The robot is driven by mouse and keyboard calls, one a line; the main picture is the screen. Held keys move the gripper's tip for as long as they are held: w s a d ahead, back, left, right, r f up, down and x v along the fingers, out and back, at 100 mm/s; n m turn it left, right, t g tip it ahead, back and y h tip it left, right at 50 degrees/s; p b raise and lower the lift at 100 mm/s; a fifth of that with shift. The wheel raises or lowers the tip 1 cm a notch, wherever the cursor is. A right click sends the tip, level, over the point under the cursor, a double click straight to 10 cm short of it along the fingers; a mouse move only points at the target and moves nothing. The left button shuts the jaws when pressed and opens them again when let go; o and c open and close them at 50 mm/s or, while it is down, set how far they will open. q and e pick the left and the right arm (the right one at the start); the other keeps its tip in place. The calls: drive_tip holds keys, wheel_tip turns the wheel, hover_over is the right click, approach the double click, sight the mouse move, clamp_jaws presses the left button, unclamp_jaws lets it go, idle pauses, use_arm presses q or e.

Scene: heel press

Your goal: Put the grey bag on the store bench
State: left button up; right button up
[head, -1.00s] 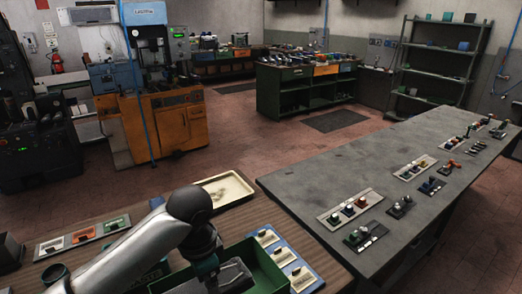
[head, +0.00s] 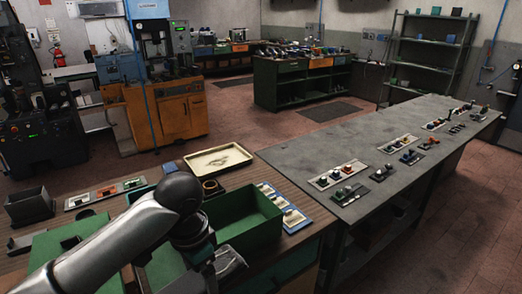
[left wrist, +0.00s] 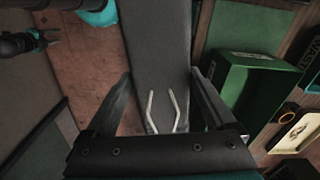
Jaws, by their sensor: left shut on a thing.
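My left gripper (head: 226,268) is low in the head view, at the near side of an open green bin (head: 238,238) on the wooden bench. It is shut on the grey bag (head: 232,258), of which only a small part shows there. In the left wrist view the bag (left wrist: 155,60) is a long grey shape with two pale handles, between the fingertips (left wrist: 160,78). A long grey-topped bench (head: 300,150) stands to the right; I cannot tell whether it is the store bench. A dark gripper with teal parts, seemingly my right (left wrist: 42,42), shows small in the left wrist view.
A cream tray (head: 218,160) and small label plates (head: 285,208) lie around the green bin. Several plates with small parts line the grey bench's right side; its left part is clear. A green cabinet bench (head: 300,85) and shelves (head: 432,55) stand behind.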

use_arm(q)
drive_tip(key=b, duration=0.1)
drive_tip(key=f+n+b, duration=0.1)
drive_tip(key=b, duration=0.1)
drive_tip(key=shift+s+a+f+n, duration=0.3)
drive_tip(key=shift+s, duration=0.1)
drive_tip(key=f+n+b, duration=0.1)
drive_tip(key=b, duration=0.1)
drive_tip(key=s+a+f+n+b, duration=0.1)
drive_tip(key=b, duration=0.1)
drive_tip(key=shift+n, duration=0.3)
drive_tip(key=s+f+n+b, duration=0.1)
drive_tip(key=b, duration=0.1)
drive_tip(key=s+a+f+n+b, duration=0.1)
drive_tip(key=n+b, duration=0.1)
drive_tip(key=b, duration=0.1)
drive_tip(key=s+a+f+n+b, duration=0.1)
drive_tip(key=s+n+b, duration=0.1)
drive_tip(key=b, duration=0.1)
drive_tip(key=shift+f, duration=0.2)
use_arm(e)
wheel_tip(320, 180, down, 16)
drive_tip(key=shift+s, duration=0.25)
use_arm(q)
drive_tip(key=shift+w, duration=0.1)
use_arm(e)
drive_tip(key=shift+w, duration=0.2)
